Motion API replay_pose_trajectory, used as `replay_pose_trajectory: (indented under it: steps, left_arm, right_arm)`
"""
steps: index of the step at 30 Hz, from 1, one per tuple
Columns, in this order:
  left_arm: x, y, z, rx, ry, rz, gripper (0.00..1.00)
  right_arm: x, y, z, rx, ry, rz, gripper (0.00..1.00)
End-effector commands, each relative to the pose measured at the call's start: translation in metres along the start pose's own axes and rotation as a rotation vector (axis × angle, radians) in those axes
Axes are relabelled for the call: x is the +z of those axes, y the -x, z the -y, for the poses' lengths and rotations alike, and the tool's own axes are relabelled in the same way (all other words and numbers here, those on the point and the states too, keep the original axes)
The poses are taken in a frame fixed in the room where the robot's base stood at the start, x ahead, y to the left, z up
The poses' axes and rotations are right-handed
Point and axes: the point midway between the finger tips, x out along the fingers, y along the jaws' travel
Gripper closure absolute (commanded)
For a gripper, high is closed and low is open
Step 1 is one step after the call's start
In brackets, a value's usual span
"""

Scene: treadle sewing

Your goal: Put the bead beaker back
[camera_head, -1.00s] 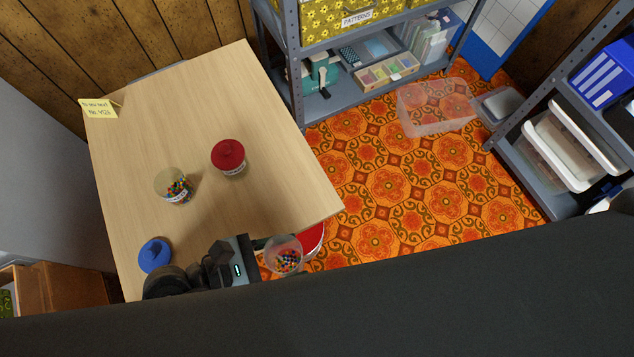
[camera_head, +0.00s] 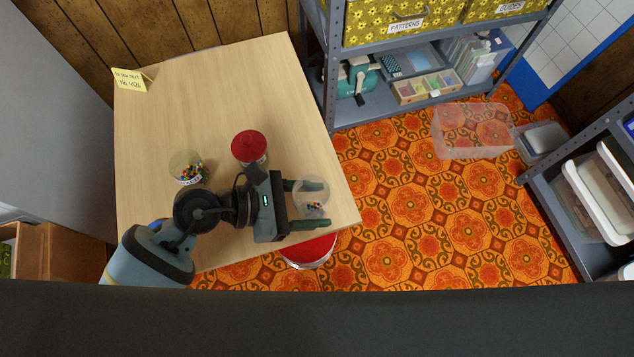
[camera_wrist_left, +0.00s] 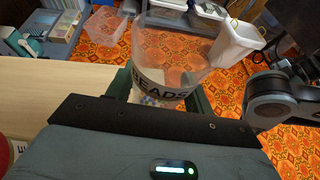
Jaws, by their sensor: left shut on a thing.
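My left gripper (camera_head: 307,206) is shut on a clear beaker of colored beads (camera_head: 312,190). The beaker is between its fingers, over the right corner of the wooden table (camera_head: 170,105) in the head view. Whether its base touches the table cannot be told. In the left wrist view the beaker (camera_wrist_left: 165,75) shows the lettering "BEADS", with beads low inside. My right gripper is not in view.
A second clear jar of beads (camera_head: 187,168) and a red-lidded jar (camera_head: 249,148) stand on the table left of my gripper. A shelf (camera_head: 372,105) stands behind, right.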

Motion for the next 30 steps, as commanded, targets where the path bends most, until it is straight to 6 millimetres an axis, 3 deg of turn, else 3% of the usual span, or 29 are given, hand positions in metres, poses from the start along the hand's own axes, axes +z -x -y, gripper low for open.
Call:
replay_pose_trajectory:
  steps: [3, 9, 17, 24, 30]
  left_arm:
    - [0.000, -0.011, -0.025, 0.001, 0.000, 0.002, 0.72]
    - [0.002, -0.019, -0.048, 0.000, 0.001, 0.001, 0.72]
    - [0.000, -0.020, -0.050, -0.001, 0.001, 0.000, 0.72]
    - [-0.028, -0.032, -0.050, -0.001, 0.005, 0.001, 0.72]
    - [-0.030, -0.033, -0.050, 0.000, 0.001, 0.000, 0.72]
  right_arm:
    - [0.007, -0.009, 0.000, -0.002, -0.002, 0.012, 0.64]
    - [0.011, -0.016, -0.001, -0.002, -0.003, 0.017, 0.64]
    - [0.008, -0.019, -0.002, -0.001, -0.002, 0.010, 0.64]
    - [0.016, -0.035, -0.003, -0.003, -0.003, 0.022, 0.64]
    - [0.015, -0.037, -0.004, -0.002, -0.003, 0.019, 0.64]
